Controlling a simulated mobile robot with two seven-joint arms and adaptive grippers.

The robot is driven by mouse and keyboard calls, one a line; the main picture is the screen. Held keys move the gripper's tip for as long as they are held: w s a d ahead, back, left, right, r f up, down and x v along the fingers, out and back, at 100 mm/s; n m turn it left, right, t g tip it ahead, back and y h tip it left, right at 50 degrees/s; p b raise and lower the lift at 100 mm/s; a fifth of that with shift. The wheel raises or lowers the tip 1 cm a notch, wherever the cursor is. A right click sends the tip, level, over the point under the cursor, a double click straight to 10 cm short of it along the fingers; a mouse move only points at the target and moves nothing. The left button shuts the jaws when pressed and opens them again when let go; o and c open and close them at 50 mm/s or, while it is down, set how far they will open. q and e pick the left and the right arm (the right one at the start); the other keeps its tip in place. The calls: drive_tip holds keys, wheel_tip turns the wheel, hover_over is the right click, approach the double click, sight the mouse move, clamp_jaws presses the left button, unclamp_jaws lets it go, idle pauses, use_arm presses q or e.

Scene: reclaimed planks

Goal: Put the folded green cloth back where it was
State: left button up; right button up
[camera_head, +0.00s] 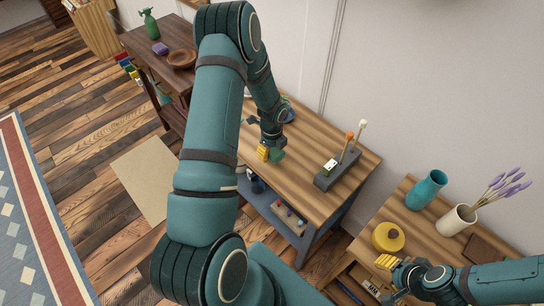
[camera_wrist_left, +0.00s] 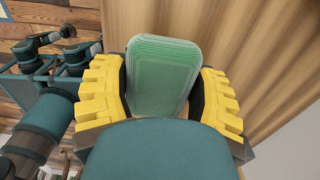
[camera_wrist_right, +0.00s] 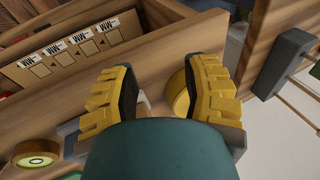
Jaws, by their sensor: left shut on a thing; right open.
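The folded green cloth (camera_head: 278,155) is in my left gripper (camera_head: 265,150), over the wooden top of the middle table (camera_head: 300,135). In the left wrist view the cloth (camera_wrist_left: 162,75) stands as a rounded, layered pale-green bundle between the two yellow fingers, which press on its sides. I cannot tell whether it touches the table top. My right gripper (camera_head: 390,273) is open and empty at the lower right, near the front of the right-hand table (camera_head: 416,238). In the right wrist view its fingers (camera_wrist_right: 158,95) are apart.
A grey holder (camera_head: 338,170) with upright tools stands on the middle table. A yellow pot (camera_head: 388,237), teal vase (camera_head: 426,190) and cream vase (camera_head: 456,219) of lavender stand on the right-hand table. A dark table with a wooden bowl (camera_head: 181,59) and green spray bottle (camera_head: 150,24) is behind.

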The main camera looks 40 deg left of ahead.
sight(272, 156)
use_arm(q)
wheel_tip(272, 156, down, 4)
drive_tip(key=shift+r, duration=0.15)
use_arm(e)
drive_tip(key=shift+f, duration=0.2)
use_arm(q)
drive_tip(key=shift+r, duration=0.1)
drive_tip(key=o, duration=1)
drive_tip(key=shift+o, duration=0.2)
wheel_tip(272, 156, up, 12)
drive_tip(key=shift+w+d+p, duration=0.1)
drive_tip(key=shift+p, duration=0.4)
use_arm(e)
drive_tip(key=shift+w+r, duration=0.2)
drive_tip(key=shift+r, duration=0.5)
